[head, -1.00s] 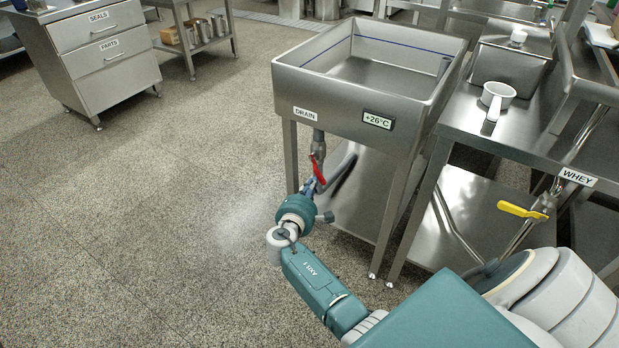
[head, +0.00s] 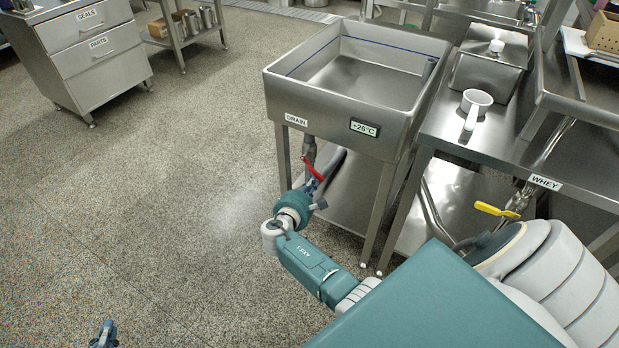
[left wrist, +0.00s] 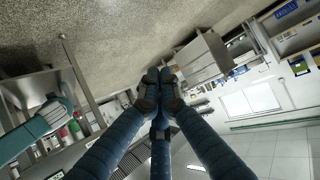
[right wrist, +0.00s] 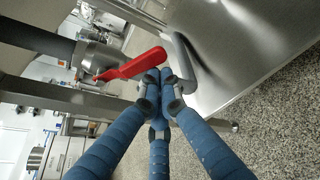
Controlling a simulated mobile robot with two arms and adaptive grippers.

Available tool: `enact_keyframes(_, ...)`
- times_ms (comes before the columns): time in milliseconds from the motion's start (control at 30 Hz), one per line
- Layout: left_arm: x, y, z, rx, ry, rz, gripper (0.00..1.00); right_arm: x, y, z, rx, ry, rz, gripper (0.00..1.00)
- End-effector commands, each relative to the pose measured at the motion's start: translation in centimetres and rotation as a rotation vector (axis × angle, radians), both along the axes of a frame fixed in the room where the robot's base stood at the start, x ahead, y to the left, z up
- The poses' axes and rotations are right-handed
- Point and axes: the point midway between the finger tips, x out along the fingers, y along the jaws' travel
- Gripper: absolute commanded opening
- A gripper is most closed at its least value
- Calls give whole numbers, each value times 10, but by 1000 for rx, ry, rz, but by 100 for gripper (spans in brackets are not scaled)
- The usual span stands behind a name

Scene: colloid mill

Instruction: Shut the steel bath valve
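The steel bath (head: 330,108) is a steel basin on legs with a DRAIN label and a +26°C display. Its drain valve has a red lever (head: 313,168) on the pipe under the left front corner, slanting down to the right. In the right wrist view the red lever (right wrist: 130,65) runs just past my fingertips. My right gripper (right wrist: 158,80) is shut with its fingers together, beside the lever; whether it touches cannot be told. In the head view the right gripper (head: 318,187) is small and partly hidden by its wrist. My left gripper (left wrist: 158,78), shut and empty, shows at the bottom left of the head view (head: 104,334).
A WHEY outlet with a yellow lever (head: 496,210) is under the steel table (head: 440,128) on the right. A white scoop (head: 476,104) lies on that table. The bath's legs and lower shelf are close to my right gripper. The floor at left is open.

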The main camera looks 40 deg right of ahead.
Motion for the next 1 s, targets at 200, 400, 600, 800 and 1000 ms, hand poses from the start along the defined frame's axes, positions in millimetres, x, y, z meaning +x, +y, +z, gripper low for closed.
enact_keyframes(200,-70,26,-55,81,364,27,0,-4,-3,10,-39,88,0,0)
enact_keyframes(400,-149,50,-83,147,685,52,0,-8,-4,16,-74,171,0,0)
enact_keyframes(600,-156,52,-73,152,711,54,0,-12,-6,21,-108,256,0,0)
enact_keyframes(800,-153,51,-77,153,721,52,0,-15,-7,27,-145,342,0,0)
enact_keyframes(1000,-144,49,-115,155,737,49,0,-17,-9,32,-163,386,0,0)
